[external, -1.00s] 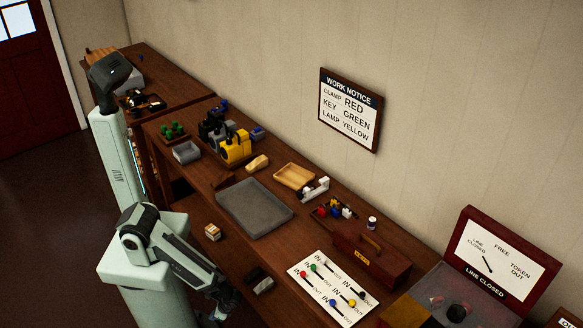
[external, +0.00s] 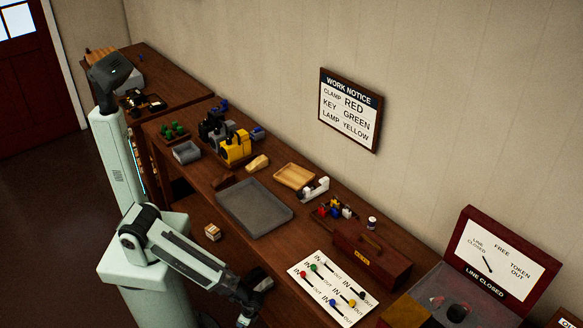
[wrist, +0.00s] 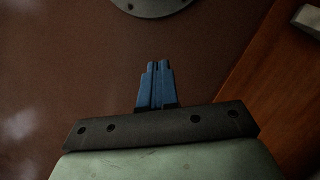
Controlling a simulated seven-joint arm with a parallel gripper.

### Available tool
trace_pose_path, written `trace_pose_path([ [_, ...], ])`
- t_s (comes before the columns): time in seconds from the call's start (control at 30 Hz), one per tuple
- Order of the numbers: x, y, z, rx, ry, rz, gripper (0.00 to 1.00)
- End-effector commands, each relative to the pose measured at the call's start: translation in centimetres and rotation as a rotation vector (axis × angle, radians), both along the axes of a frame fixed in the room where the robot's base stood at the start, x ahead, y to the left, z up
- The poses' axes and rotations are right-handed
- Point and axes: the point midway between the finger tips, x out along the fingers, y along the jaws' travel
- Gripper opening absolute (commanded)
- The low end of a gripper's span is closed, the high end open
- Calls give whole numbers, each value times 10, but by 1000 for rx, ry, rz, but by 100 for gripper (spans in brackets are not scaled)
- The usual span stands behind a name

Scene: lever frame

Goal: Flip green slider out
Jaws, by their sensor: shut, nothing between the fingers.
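A white panel (external: 318,297) lies on the bench near its front edge, with several slots marked IN and OUT. The green slider knob (external: 313,267) sits near an IN mark at the panel's upper left. A red knob (external: 303,274) is just left of it; a blue knob (external: 333,302) and a yellow knob (external: 352,303) are lower on the panel. My gripper (external: 243,320) is left of the panel, apart from it, by the bench's front edge. In the wrist view its blue fingers (wrist: 157,67) are together and empty, with the floor beneath; no slider shows there.
A red-brown box (external: 371,255) with a handle stands behind the panel. A grey tray (external: 254,208) lies on the bench to the left. The bench edge (wrist: 262,75) runs along the right of the wrist view.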

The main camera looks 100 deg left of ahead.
Motion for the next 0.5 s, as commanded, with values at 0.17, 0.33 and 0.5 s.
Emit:
trace_pose_path([
  [0.17,39,-20,23,-33,-62,-58,0],
  [0.33,72,-40,47,-61,-116,-113,0],
  [0.5,102,-61,74,-92,-169,-169,0],
])
